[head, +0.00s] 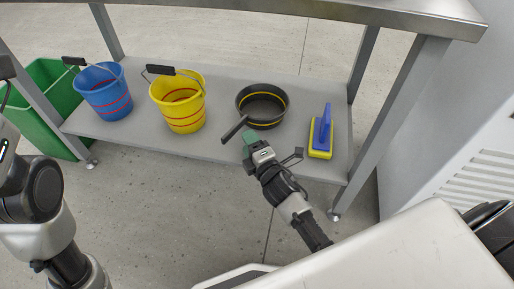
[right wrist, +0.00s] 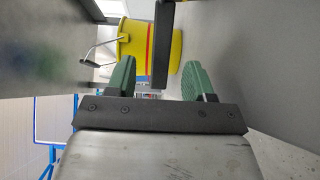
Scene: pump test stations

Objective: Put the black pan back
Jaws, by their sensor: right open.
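The black pan (head: 262,101) has a yellow stripe and sits on the grey lower shelf (head: 220,146), right of the yellow bucket. Its dark handle (head: 234,129) points to the lower left, toward the shelf's front edge. My right gripper (head: 250,139) is open at the handle, with green fingertips. In the right wrist view, the gripper (right wrist: 160,80) shows a dark bar, seemingly the handle (right wrist: 162,45), in line with the gap between its fingers, without visible grip. The pan's bowl is not clear in that view. My left arm is at the left edge of the head view; its gripper is not visible.
A yellow bucket (head: 183,112) and a blue bucket (head: 110,97) stand left of the pan. A blue and yellow scrubber (head: 321,140) stands close on its right. A green bin (head: 55,90) is at the left. Table legs and the steel top (head: 300,8) frame the shelf.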

